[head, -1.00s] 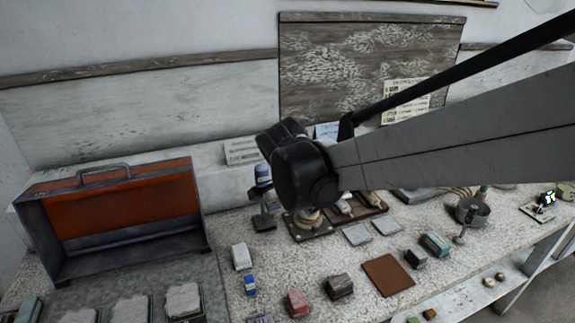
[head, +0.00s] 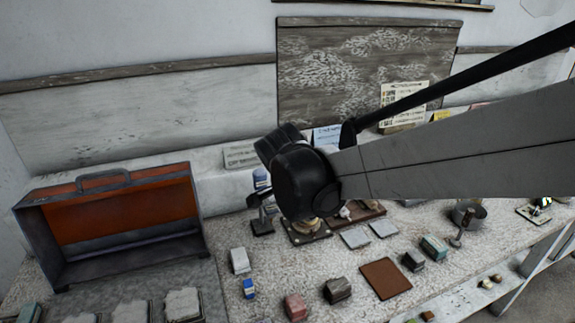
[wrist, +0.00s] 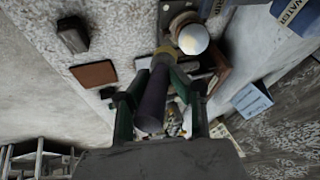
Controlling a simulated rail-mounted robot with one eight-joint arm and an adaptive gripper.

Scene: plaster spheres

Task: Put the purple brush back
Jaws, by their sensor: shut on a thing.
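The purple brush (wrist: 153,98) is in the wrist view, a dark purple handle with a yellowish band at its far end. My gripper (wrist: 157,90) has its dark green fingers on both sides of the handle, shut on it. Beyond the brush are a pale round ball (wrist: 193,39) and a dark square base, close to the brush's far end in the picture; I cannot tell whether they touch. In the head view this base (head: 300,237) stands on the speckled bench, partly behind my black wrist. The brush and my fingers are hidden there.
A grey case with an orange inside (head: 125,215) stands open at left. A brown square (head: 385,279), small blocks (head: 338,290) and grey pads lie on the bench. A metal cup (head: 467,214) stands at right.

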